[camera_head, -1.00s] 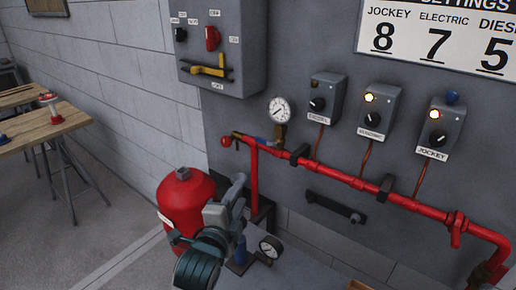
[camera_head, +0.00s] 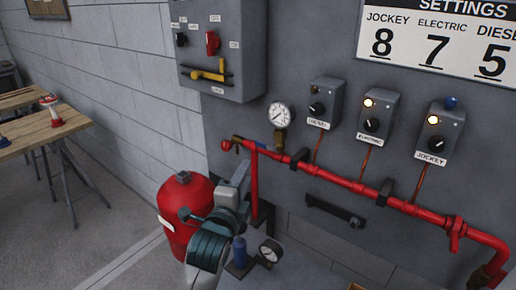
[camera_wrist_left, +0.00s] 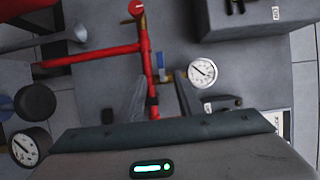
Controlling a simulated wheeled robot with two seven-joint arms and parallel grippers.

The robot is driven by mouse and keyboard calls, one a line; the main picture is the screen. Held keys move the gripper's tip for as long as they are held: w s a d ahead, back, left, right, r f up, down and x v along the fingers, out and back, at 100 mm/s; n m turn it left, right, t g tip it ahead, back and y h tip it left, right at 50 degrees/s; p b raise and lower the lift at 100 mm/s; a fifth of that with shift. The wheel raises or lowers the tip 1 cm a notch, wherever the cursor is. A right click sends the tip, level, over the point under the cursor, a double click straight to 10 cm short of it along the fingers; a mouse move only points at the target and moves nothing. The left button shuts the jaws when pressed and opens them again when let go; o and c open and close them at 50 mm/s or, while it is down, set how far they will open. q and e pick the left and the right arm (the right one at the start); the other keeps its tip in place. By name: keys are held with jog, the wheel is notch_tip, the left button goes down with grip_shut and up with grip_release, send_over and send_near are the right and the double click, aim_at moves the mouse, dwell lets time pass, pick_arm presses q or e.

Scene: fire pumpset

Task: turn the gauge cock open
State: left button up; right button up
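The gauge cock shows as a small blue handle (camera_head: 262,147) on the red pipe, just below and left of the white round gauge (camera_head: 279,114). In the left wrist view the blue handle (camera_wrist_left: 160,61) lies beside the red pipe, left of the gauge (camera_wrist_left: 202,72). My left gripper (camera_head: 241,172) is in front of the panel, below and left of the cock, and looks apart from it. In the left wrist view its two fingers (camera_wrist_left: 160,98) are spread with nothing seen held between them. The cock's body is too small to make out clearly. My right gripper is not in view.
The red pipe (camera_head: 345,178) runs along the panel, with a vertical branch (camera_head: 254,175) close to my left gripper. A red tank (camera_head: 184,212) stands beside my left arm. A loose gauge (camera_head: 270,252) and a blue object (camera_head: 239,251) are on the grey surface below.

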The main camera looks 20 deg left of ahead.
aim_at(260, 146)
pick_arm(q)
jog(key=w+p, duration=0.3)
jog(key=w, duration=1.1)
jog(key=shift+p, duration=0.35)
jog(key=shift+c, duration=0.7)
grip_shut()
